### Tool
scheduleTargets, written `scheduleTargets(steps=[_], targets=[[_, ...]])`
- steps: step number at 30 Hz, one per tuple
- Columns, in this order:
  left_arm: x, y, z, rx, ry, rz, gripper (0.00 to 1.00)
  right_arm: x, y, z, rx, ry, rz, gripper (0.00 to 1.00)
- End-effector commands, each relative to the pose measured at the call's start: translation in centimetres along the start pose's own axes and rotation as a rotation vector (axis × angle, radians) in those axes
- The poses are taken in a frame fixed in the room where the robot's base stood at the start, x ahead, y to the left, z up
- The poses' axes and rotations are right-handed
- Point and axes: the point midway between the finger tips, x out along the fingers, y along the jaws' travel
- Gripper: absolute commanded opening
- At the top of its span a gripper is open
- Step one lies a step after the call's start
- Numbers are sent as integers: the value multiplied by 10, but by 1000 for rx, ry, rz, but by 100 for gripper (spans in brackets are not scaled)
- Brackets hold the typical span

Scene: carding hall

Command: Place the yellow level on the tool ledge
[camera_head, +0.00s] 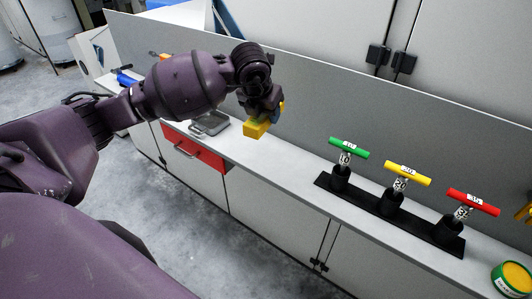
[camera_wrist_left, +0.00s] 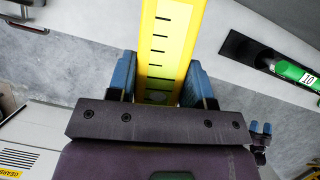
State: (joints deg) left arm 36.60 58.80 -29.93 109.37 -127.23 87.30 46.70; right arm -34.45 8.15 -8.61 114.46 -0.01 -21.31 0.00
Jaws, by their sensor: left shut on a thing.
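My left gripper (camera_head: 264,112) is shut on the yellow level. The level (camera_head: 256,128) shows as a short yellow block below the gripper, over the pale ledge (camera_head: 290,156) in the head view. In the left wrist view the level (camera_wrist_left: 168,45), with black graduation marks, stands between the blue fingers (camera_wrist_left: 160,88) and runs out of the top of the picture. Whether it touches the ledge, I cannot tell.
A black base (camera_head: 370,212) with green (camera_head: 349,148), yellow (camera_head: 408,173) and red (camera_head: 473,202) T-handles stands to the right on the ledge. A grey metal tray (camera_head: 210,124) lies left, above a red drawer (camera_head: 190,150). A grey panel rises behind.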

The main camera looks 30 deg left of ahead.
Motion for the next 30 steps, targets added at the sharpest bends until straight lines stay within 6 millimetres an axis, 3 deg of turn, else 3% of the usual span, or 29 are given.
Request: scheduleTargets(steps=[18, 26, 30], targets=[[-26, 53, 36, -1094, 1, 453, 12, -4, 2, -10, -2, 7, 1, 72], [-27, 63, 38, -1298, 2, 537, 12, -5, 2, -11, -2, 8, 1, 72], [-9, 64, 31, -1312, 6, 544, 12, -3, 2, -5, -2, 3, 1, 72]])
